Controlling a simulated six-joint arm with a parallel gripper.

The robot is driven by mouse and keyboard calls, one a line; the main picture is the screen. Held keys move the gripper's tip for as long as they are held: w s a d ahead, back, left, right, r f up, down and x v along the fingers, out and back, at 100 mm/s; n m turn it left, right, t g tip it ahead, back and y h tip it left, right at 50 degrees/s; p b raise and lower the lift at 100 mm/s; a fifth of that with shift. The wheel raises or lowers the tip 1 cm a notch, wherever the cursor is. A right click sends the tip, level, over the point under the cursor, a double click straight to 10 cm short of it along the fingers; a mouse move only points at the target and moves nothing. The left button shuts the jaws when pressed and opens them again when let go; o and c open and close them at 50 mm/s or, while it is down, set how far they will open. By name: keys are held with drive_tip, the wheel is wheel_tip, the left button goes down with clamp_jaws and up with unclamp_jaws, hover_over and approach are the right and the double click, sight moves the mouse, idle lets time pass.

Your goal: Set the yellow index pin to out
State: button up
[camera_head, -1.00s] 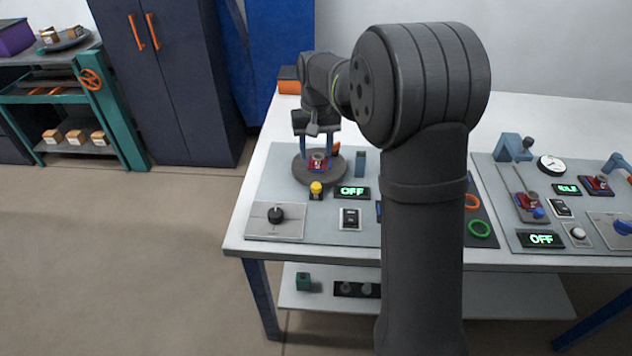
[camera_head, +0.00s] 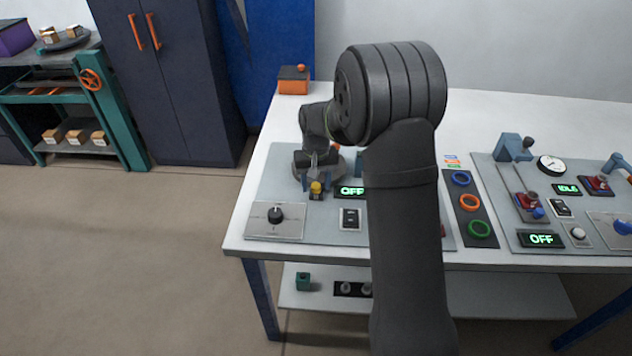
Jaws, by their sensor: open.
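The yellow index pin (camera_head: 316,188) stands upright on a small dark base at the front edge of the round grey turntable (camera_head: 300,176), on the left panel. My gripper (camera_head: 317,184) is open and lowered at the pin, with one finger showing on each side of its yellow knob. I cannot tell whether the fingers touch the knob. My wrist and gripper hide most of the turntable and what sits on it.
Near the pin are a green OFF display (camera_head: 351,191), a black knob (camera_head: 275,215) and a rocker switch (camera_head: 350,218). Coloured rings (camera_head: 469,202) lie on a dark strip to the right. An orange box (camera_head: 294,80) stands at the back left.

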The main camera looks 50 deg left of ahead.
clamp_jaws()
drive_tip(key=shift+s+d, duration=0.75)
unclamp_jaws()
drive_tip(key=shift+r, duration=0.1)
wheel_tip(320, 180, up, 17)
idle(0.6)
